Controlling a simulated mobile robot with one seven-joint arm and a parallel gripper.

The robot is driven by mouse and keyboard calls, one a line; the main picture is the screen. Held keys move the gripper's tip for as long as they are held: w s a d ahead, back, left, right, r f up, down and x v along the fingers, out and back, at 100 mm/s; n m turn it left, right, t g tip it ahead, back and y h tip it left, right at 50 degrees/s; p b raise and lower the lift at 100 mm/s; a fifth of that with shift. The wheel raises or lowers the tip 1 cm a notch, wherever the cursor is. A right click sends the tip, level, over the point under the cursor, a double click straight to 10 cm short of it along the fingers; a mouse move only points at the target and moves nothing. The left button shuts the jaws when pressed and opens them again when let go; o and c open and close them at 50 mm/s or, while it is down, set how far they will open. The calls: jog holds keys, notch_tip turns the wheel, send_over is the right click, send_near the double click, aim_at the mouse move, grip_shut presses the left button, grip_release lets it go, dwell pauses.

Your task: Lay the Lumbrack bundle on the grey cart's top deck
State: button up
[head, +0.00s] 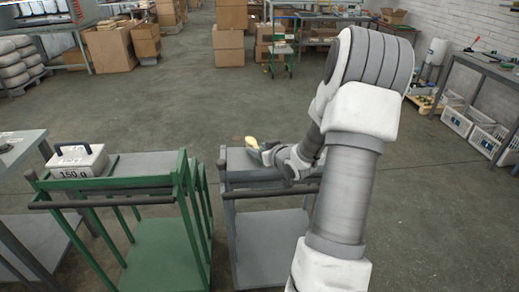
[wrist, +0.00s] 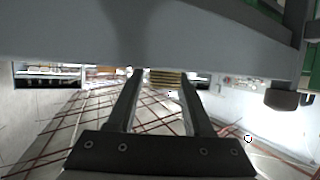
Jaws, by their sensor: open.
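The grey cart's top deck (head: 240,160) is at the middle of the head view, partly covered by my arm. My gripper (head: 262,153) is low over the deck, pointing left. A small yellow bundle (head: 251,142) is at its tip, at the deck's far side. In the wrist view, the bundle (wrist: 166,78) shows as yellow-brown bands between the tips of my open fingers (wrist: 162,88). I cannot read a name on it, nor tell whether it touches the deck or the fingers. A broad grey surface (wrist: 120,38), probably the deck, fills the upper wrist view.
A green cart (head: 165,182) stands just left, carrying a white block marked 150 g (head: 78,160) with a dark handle. A grey table (head: 15,145) is at the far left. Cardboard boxes (head: 230,40) stand at the back. The floor (head: 180,90) beyond the carts is clear.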

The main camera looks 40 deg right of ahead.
jog(key=p+v, duration=0.2)
jog(key=v, duration=1)
jog(key=shift+r, duration=0.1)
